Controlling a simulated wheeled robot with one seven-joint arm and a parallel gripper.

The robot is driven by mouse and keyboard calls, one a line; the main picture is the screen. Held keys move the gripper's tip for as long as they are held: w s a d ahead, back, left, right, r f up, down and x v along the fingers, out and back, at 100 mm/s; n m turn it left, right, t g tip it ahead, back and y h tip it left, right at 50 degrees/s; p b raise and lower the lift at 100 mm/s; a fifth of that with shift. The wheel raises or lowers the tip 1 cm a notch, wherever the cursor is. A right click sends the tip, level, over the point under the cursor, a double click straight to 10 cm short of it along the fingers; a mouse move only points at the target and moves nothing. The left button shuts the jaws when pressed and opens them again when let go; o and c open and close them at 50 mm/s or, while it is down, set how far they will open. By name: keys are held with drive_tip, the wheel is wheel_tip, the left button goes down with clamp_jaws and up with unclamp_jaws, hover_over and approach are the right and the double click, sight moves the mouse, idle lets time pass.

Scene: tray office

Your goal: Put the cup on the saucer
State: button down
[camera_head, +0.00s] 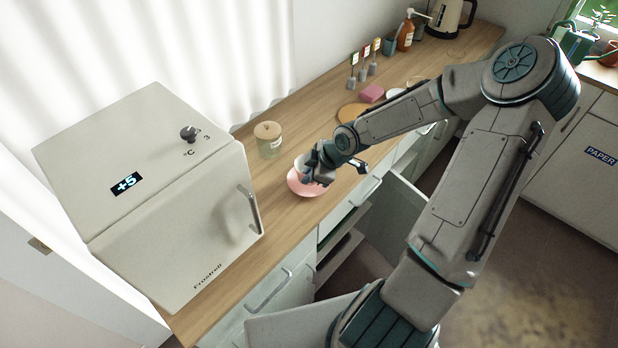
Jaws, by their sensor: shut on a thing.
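The pink saucer (303,189) lies on the wooden counter, near its front edge. The cup (300,166), pale where it shows, is at the saucer, mostly hidden behind my gripper. My gripper (313,176) is over the saucer and shut on the cup. I cannot tell whether the cup's base touches the saucer.
A white fridge (140,195) stands at the left end of the wooden counter (255,205). A lidded jar (268,140) is behind the saucer. A round board (353,111), a pink sponge (371,93), bottles and a kettle (450,17) are farther back.

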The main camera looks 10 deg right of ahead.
drive_tip(key=shift+f, duration=0.75)
drive_tip(key=c, duration=1.5)
unclamp_jaws()
